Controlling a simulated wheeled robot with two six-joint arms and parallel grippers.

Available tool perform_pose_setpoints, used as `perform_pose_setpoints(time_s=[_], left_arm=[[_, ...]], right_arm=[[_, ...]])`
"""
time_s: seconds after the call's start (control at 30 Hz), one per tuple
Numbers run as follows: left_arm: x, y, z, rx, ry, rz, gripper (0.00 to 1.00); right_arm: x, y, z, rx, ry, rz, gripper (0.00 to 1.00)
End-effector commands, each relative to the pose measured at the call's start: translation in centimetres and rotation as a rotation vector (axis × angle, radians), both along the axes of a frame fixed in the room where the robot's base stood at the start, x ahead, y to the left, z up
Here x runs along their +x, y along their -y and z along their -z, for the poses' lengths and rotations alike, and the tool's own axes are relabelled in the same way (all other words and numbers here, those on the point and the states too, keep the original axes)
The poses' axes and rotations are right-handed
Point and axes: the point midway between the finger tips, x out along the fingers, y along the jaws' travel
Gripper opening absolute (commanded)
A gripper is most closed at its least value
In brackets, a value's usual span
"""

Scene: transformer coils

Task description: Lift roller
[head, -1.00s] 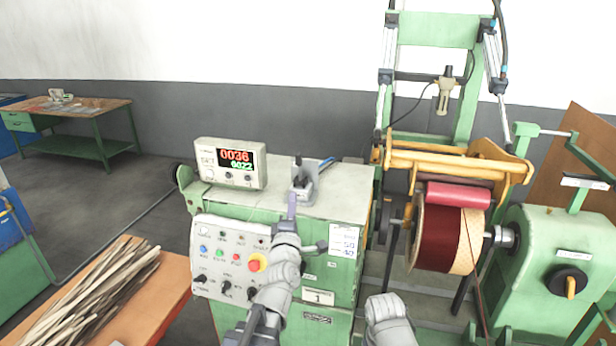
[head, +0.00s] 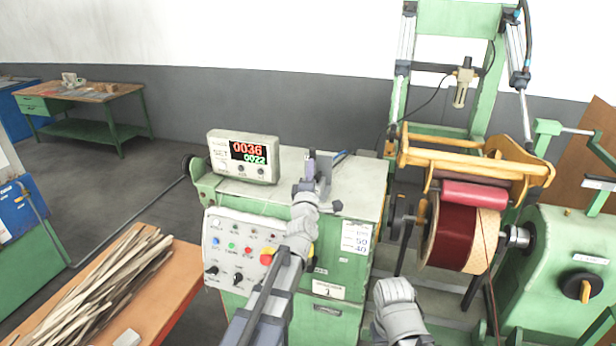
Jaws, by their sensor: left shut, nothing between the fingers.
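The red roller (head: 474,194) lies across the top of the dark red coil (head: 452,240), below the yellow frame (head: 470,160) of the winding machine. My left gripper (head: 311,160) is shut and empty. It is over the green cabinet's top, in front of a small metal lever device (head: 326,178) that it partly hides, and well left of the roller. I cannot tell whether it touches the device. Of my right arm, only grey links show at the bottom centre; its fingers are not in view.
A counter display (head: 243,156) stands on the cabinet top (head: 355,190), above a control panel (head: 240,250) with buttons and a red knob. A green machine (head: 570,260) stands right of the coil. Wooden strips (head: 105,285) lie on an orange table. A workbench (head: 85,95) is far left.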

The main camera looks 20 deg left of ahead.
Motion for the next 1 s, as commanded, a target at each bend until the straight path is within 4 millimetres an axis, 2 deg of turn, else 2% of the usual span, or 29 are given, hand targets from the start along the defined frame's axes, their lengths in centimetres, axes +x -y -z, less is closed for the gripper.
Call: perform_pose_setpoints(time_s=[0.03,0.13,0.57,0.83,1.0], left_arm=[[0.8,-0.1,-0.3,0.0,0.0,0.0,0.0],[1.4,-0.1,-0.4,0.0,0.0,0.0,0.0],[1.8,-0.1,-0.7,0.001,0.0,0.0,0.0],[5.7,0.0,-2.3,0.001,0.0,0.0,0.0],[5.7,0.0,-2.2,0.002,0.001,0.0,0.0]], right_arm=[[0.0,0.0,-0.3,0.0,0.0,0.001,0.5],[0.0,0.0,-0.4,0.0,0.0,0.001,0.5],[0.0,0.0,-0.7,0.0,0.0,0.001,0.5],[0.0,0.0,-2.3,0.001,0.0,0.005,0.5],[0.0,0.0,-2.2,0.001,0.0,0.005,0.5]])
